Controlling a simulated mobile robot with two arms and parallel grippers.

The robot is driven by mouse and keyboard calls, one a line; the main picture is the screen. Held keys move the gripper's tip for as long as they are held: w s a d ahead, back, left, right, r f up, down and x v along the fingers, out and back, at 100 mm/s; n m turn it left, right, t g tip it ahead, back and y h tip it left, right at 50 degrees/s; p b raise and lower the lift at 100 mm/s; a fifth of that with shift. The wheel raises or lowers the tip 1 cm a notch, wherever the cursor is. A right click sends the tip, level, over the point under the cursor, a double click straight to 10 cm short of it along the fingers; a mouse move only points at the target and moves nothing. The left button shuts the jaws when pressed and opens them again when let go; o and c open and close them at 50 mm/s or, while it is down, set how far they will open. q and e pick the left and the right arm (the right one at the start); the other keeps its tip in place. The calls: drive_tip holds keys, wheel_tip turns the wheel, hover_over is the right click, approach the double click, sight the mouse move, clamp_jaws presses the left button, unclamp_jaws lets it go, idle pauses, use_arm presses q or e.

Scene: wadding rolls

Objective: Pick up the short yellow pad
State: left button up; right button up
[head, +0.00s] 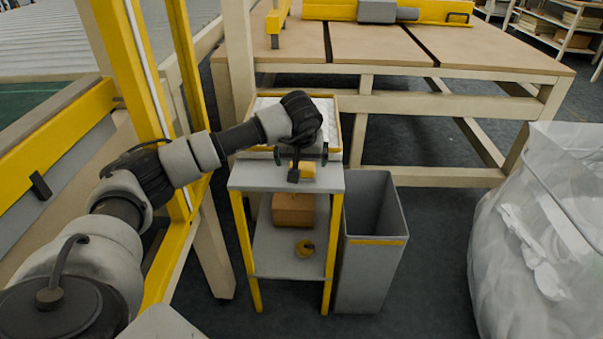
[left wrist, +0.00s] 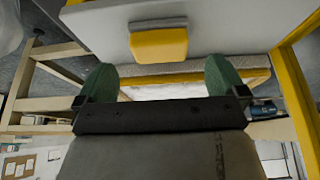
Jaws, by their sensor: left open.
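The short yellow pad (head: 308,171) sits on the grey top of a small stand (head: 253,177), partly hidden by my left gripper in the head view. In the left wrist view the yellow pad (left wrist: 158,46) shows whole, with a grey block (left wrist: 157,23) against it. My left gripper (head: 301,154) is over the back part of the stand top, close to the pad. In the left wrist view its green fingertips (left wrist: 160,78) are wide apart with nothing between them, and the pad is beyond them. My right gripper is not in view.
A white-filled tray with a yellow rim (head: 336,128) is behind the stand top. A brown box (head: 293,210) and a yellow ring (head: 305,248) are on the lower shelf. A grey bin (head: 370,270) stands right of the stand. Yellow posts (head: 140,70) rise close to my left arm.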

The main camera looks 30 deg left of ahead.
sight(302, 166)
use_arm(q)
drive_tip(key=x, duration=0.5)
drive_tip(key=shift+w+a+f+b, duration=0.1)
drive_tip(key=shift+b, duration=0.3)
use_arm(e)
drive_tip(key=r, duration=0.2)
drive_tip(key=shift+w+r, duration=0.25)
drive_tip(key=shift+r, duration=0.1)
use_arm(q)
drive_tip(key=shift+c, duration=0.2)
drive_tip(key=c, duration=0.9)
drive_tip(key=shift+o, duration=0.2)
drive_tip(key=shift+r, duration=0.75)
wheel_tip(302, 166, up, 3)
drive_tip(key=shift+r+p, duration=0.1)
drive_tip(key=shift+p, duration=0.3)
drive_tip(key=w+d+r, duration=0.1)
drive_tip(key=d+r, duration=0.5)
drive_tip(key=d, duration=0.5)
drive_tip(key=shift+w+d+r+p, duration=0.25)
drive_tip(key=shift+d+p, duration=0.1)
drive_tip(key=shift+p, duration=0.1)
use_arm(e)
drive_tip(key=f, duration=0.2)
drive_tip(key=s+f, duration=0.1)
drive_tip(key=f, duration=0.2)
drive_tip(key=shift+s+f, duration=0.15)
